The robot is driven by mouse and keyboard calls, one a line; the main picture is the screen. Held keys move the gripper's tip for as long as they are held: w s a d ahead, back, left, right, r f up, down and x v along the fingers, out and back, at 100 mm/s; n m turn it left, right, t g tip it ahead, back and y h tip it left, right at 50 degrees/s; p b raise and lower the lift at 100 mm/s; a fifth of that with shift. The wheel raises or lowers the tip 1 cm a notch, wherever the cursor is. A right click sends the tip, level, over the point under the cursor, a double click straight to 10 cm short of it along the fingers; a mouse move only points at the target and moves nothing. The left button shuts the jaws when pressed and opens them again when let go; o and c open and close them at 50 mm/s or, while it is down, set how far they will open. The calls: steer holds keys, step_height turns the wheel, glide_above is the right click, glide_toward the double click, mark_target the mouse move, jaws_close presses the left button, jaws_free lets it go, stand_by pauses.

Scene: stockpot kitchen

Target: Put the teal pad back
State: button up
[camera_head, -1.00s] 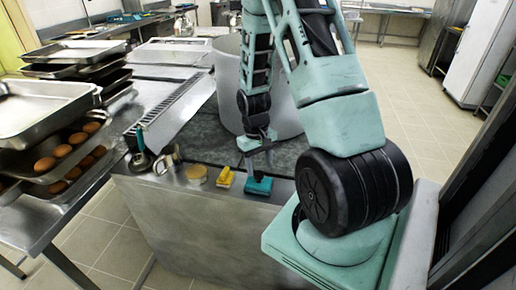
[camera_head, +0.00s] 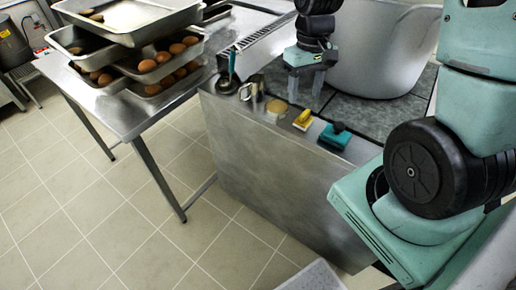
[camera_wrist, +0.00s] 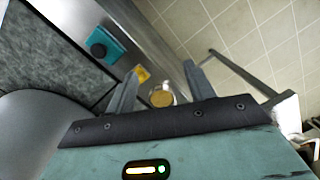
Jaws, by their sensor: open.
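The teal pad (camera_head: 335,137), with a dark knob on top, rests on the steel counter edge (camera_head: 345,152) at the right end of a row of small items. It also shows at the upper left of the wrist view (camera_wrist: 112,47). My gripper (camera_head: 305,90) is open and empty, above and to the left of the pad, apart from it. In the wrist view its two fingers (camera_wrist: 160,80) are spread, and the pad lies outside them to the left.
Left of the pad stand a yellow block (camera_head: 303,119), a round tan-topped item (camera_head: 277,106), a metal mug (camera_head: 251,92) and a green-handled tool (camera_head: 229,82). A large pot (camera_head: 380,55) stands behind. Trays of eggs (camera_head: 150,65) are stacked on the left table. Floor is open in front.

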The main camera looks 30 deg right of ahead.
steer(key=s+a+r+n, duration=0.2)
steer(key=a, duration=0.5)
steer(key=s+a+r+n, duration=0.2)
steer(key=a, duration=0.4)
steer(key=s+a+r+n+t, duration=0.1)
steer(key=s+a+n, duration=0.3)
steer(key=s+a, duration=0.7)
steer(key=shift+s+r+n, duration=0.25)
steer(key=shift+r+n, duration=0.15)
steer(key=shift+r, duration=0.15)
steer(key=shift+f, duration=0.15)
